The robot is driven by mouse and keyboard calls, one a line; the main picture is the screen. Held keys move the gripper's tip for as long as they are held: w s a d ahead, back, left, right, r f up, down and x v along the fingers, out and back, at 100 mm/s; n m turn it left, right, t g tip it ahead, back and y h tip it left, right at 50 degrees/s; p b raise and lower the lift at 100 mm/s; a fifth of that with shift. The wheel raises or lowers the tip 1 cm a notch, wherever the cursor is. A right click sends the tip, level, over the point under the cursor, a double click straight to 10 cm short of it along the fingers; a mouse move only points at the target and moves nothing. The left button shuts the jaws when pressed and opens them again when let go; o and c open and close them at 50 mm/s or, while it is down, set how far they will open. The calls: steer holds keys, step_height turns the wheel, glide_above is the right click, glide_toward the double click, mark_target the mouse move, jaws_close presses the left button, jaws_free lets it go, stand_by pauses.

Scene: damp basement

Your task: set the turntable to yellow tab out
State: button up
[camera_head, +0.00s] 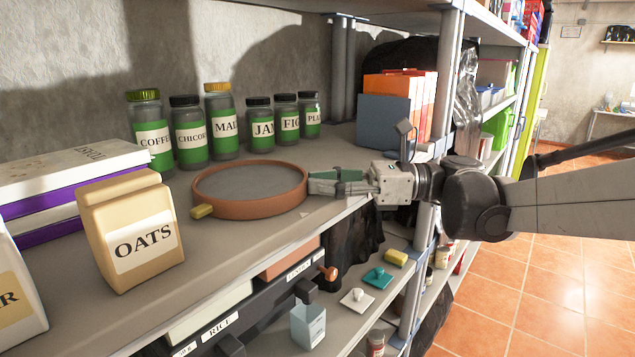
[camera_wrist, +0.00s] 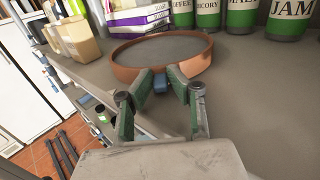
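The turntable (camera_head: 250,207) is a round grey disc with a raised orange-brown rim, lying flat on the shelf. Its yellow tab (camera_head: 203,211) sticks out at the front left in the head view, towards the shelf's front edge. In the wrist view the turntable (camera_wrist: 190,72) lies just ahead of my gripper (camera_wrist: 162,72), and a blue tab (camera_wrist: 161,84) on its near rim sits between the two fingers. In the head view my gripper (camera_head: 312,180) is at the turntable's right rim and hides the blue tab. The fingers stand apart; firm contact with the tab is not clear.
Several green-labelled jars (camera_head: 208,132) stand behind the turntable. A beige OATS container (camera_head: 130,230) and stacked boxes (camera_head: 65,190) are at left. Blue and orange boxes (camera_head: 385,122) stand behind my gripper.

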steer(key=o, duration=0.4)
steer(key=shift+c, duration=0.2)
steer(key=d, duration=1.2)
steer(key=shift+s, duration=0.2)
steer(key=shift+c, duration=0.5)
